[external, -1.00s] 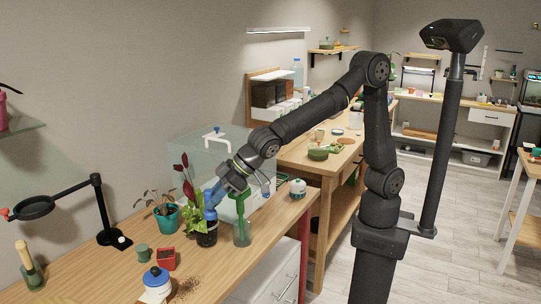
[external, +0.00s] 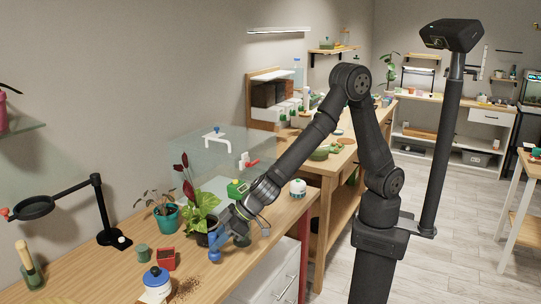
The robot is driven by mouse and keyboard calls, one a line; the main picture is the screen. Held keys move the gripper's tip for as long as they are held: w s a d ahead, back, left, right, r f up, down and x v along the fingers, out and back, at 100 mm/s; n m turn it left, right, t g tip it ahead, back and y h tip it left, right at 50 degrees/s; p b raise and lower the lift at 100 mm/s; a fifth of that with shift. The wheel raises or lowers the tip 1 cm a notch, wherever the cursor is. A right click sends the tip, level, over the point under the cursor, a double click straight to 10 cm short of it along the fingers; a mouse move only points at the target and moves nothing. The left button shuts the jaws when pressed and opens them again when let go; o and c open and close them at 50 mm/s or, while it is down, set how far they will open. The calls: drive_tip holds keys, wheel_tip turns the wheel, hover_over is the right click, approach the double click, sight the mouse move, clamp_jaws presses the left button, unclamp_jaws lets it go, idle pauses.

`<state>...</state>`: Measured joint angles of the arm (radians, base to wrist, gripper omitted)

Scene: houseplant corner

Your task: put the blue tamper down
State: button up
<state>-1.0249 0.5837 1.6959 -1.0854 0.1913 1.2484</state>
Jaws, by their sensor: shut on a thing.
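The blue tamper (external: 215,254) is in my gripper (external: 222,228), in the external view. My gripper is shut on it and points down and to the left. The tamper's rounded lower end shows in front of the dark plant pot (external: 202,239), low near the wooden table (external: 115,272). I cannot tell whether it touches the table top. My gripper covers the tamper's upper part and some of the pot.
A leafy plant (external: 198,212) rises just behind my gripper.

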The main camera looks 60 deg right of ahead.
sight(218, 251)
drive_tip(key=shift+f, duration=1.75)
drive_tip(key=shift+f, duration=0.1)
drive_tip(key=o, duration=1)
drive_tip(key=v, duration=1.2)
